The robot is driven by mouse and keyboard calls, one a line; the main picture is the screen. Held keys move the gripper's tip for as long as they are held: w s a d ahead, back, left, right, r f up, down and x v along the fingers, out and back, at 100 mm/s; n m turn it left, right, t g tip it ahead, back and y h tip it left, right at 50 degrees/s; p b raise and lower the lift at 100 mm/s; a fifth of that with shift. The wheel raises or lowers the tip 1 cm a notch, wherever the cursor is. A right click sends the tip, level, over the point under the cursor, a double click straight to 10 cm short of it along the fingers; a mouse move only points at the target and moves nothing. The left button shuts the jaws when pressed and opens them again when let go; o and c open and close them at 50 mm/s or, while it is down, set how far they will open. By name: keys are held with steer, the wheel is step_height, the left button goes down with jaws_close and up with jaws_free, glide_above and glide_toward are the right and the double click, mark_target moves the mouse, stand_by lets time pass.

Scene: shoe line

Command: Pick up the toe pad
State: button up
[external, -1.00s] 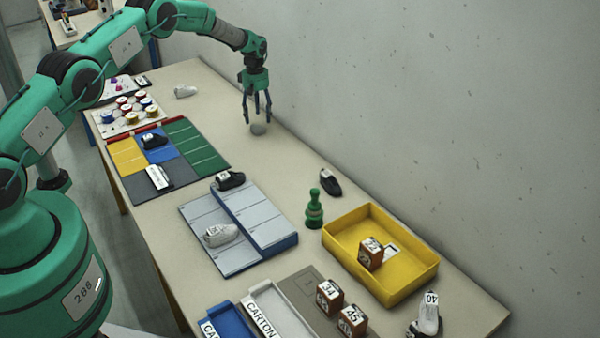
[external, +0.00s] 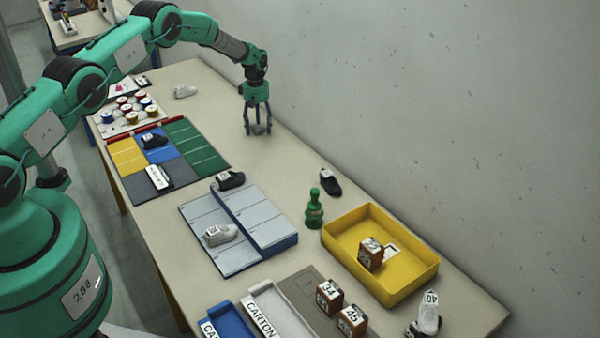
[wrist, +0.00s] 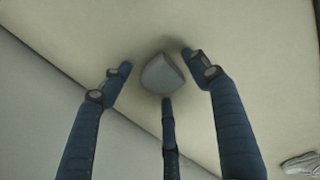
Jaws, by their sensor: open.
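The toe pad (wrist: 162,75) is a small grey rounded piece on the beige table. In the wrist view it lies between the tips of my gripper's three blue fingers, with gaps to the two side fingers. The middle finger's tip is very close to its near edge; I cannot tell if they touch. In the external view my gripper (external: 257,131) is open and low over the far part of the table. The toe pad (external: 258,129) shows there only partly, between the fingers.
A white shoe (external: 185,91) lies left of my gripper. A coloured mat (external: 205,156) and a grey-blue rack (external: 265,232) are nearer. A green figure (external: 314,210), a dark shoe (external: 330,182) and a yellow tray (external: 428,268) stand to the right. The wall is close behind.

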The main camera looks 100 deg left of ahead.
mark_target(258, 126)
steer(key=c, duration=1)
steer(key=shift+r, duration=0.15)
steer(key=shift+r, duration=1.4)
steer(key=shift+d+r, duration=0.2)
steer(key=s+d, duration=0.1)
steer(key=d, duration=0.4)
steer(key=s+d+r, duration=0.1)
steer(key=s+d, duration=0.1)
steer(key=d, duration=0.2)
steer(key=s+d+b, duration=0.1)
steer(key=s+d, duration=0.1)
steer(key=d, duration=0.3)
steer(key=shift+s+d+r, duration=0.2)
steer(key=shift+d+r, duration=0.05)
steer(key=shift+d, duration=0.05)
